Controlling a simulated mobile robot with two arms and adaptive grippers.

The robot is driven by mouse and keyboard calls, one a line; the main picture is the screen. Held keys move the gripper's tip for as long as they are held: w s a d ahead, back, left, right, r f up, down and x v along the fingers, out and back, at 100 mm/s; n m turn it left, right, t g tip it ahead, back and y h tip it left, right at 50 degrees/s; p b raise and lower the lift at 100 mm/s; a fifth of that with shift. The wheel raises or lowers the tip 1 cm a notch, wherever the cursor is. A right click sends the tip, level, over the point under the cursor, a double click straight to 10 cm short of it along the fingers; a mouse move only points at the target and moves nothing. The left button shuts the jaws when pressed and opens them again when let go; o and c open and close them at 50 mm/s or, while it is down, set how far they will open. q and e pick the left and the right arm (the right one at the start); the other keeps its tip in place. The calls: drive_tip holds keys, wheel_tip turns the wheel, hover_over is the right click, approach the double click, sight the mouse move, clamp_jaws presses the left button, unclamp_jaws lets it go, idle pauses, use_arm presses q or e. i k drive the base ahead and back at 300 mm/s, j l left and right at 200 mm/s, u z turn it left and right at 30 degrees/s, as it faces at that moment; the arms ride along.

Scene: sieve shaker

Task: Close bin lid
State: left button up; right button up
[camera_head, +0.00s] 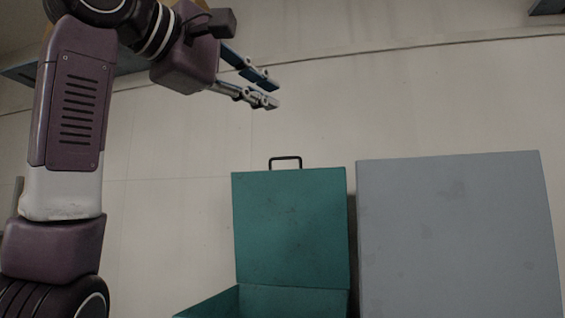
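A teal bin (205,306) stands at the bottom of the head view, mostly cut off by the lower edge. Its teal lid (290,225) stands up open at the back, with a black handle (286,159) on its top edge. My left gripper (272,93) is above and a little left of the handle in the picture, apart from it. Its two fingers are spread with a gap between them, and nothing shows between them. My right gripper is not in view.
A large grey panel or box (455,235) stands just right of the lid. A pale wall (420,90) fills the background. A bluish surface (22,72) shows behind my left arm at the upper left. The area above the lid looks clear.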

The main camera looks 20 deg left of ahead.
sight(291, 227)
drive_tip(key=i+j, duration=0.2)
drive_tip(key=i, duration=0.2)
drive_tip(key=i+j, duration=0.15)
drive_tip(key=i, duration=0.25)
drive_tip(key=i+j, duration=0.2)
drive_tip(key=i, duration=0.25)
